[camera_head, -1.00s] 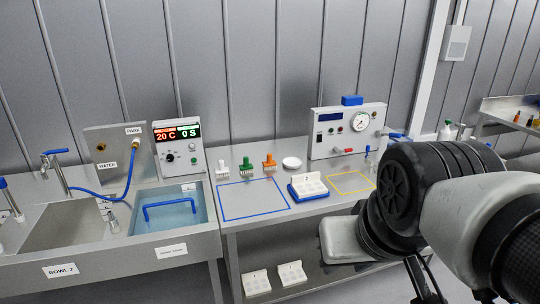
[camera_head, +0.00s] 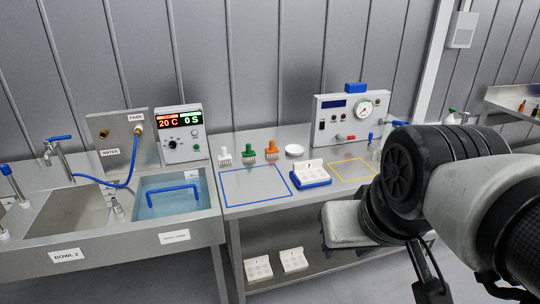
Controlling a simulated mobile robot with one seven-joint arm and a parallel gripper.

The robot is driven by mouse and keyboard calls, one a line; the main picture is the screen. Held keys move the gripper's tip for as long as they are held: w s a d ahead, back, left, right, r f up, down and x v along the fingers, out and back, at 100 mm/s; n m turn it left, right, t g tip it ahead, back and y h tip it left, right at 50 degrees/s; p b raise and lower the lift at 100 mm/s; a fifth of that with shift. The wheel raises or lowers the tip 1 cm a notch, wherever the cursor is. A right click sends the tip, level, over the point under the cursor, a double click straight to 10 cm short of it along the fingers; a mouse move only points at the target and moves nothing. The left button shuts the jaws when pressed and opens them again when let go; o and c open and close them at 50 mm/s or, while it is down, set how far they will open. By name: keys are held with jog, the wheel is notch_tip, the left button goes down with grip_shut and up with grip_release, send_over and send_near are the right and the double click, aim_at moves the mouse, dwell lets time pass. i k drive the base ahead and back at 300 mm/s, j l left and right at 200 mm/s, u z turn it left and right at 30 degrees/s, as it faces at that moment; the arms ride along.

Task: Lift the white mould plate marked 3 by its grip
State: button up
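Two white mould plates stand side by side on the lower shelf under the bench: a left one (camera_head: 258,269) and a right one (camera_head: 293,260). Another white mould plate (camera_head: 307,174) with several hollows sits in a blue tray (camera_head: 312,184) on the bench top. Each plate has a small raised tab with a mark too small to read, so I cannot tell which is marked 3. My arm comes in from the right and bends down in front of the bench's right end. A dark part of it reaches the bottom edge; I see no fingertips, and nothing visibly held.
A blue outlined square (camera_head: 256,185) and a yellow outlined square (camera_head: 352,169) are bare on the bench. Behind them stand white, green and orange tools, a white disc (camera_head: 294,150) and a gauge box (camera_head: 345,119). A water sink (camera_head: 172,212) is at left.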

aim_at(309, 171)
jog(key=i+l+u, duration=0.45)
jog(key=i+l, duration=1.25)
jog(key=i, duration=0.1)
